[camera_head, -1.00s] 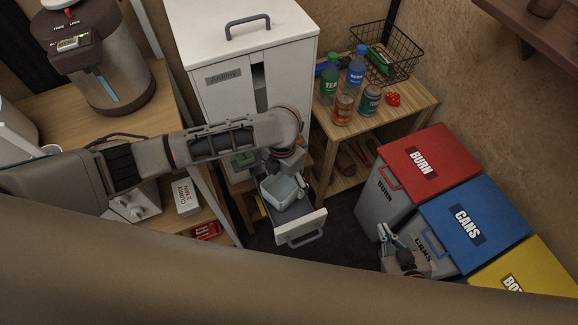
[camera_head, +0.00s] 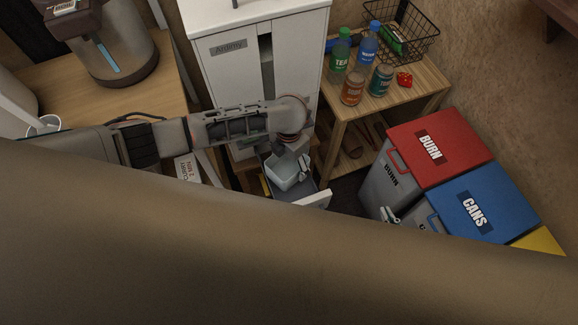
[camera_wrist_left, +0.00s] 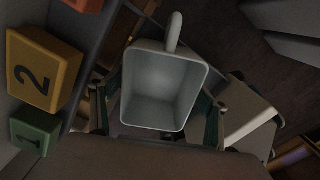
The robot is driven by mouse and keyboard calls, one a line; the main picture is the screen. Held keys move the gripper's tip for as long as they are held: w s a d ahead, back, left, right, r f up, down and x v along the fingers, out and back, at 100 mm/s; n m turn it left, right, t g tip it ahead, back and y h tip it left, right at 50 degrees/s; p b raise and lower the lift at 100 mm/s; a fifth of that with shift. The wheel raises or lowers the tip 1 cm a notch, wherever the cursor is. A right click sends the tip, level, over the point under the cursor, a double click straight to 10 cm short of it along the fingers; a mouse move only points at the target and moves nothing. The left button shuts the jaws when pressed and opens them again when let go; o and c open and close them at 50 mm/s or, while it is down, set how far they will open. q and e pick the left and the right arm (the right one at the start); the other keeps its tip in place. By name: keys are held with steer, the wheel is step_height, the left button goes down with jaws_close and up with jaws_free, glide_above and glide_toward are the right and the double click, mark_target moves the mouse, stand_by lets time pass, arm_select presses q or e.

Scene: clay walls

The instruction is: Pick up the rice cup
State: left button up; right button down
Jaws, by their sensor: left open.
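The rice cup appears as a pale grey-white square cup (camera_head: 282,175) in the open drawer below the white cabinet. In the left wrist view the cup (camera_wrist_left: 165,88) is empty, with its opening towards the camera and its handle at the top. My left gripper (camera_head: 297,162) is at the cup. In the left wrist view its open fingers (camera_wrist_left: 158,118) are on the left and right sides of the cup; whether they touch it is unclear. My right gripper (camera_head: 391,215) is by the bins, mostly hidden behind my own body.
The drawer front (camera_head: 316,201) stands out from the white cabinet (camera_head: 225,75). A wooden side table (camera_head: 425,90) holds bottles and a wire basket (camera_head: 412,35). Red (camera_head: 440,140) and blue (camera_head: 485,205) bins stand right.

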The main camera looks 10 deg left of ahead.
arm_select(q)
steer(key=c, duration=0.8)
steer(key=shift+c, duration=1)
steer(key=shift+r, duration=0.2)
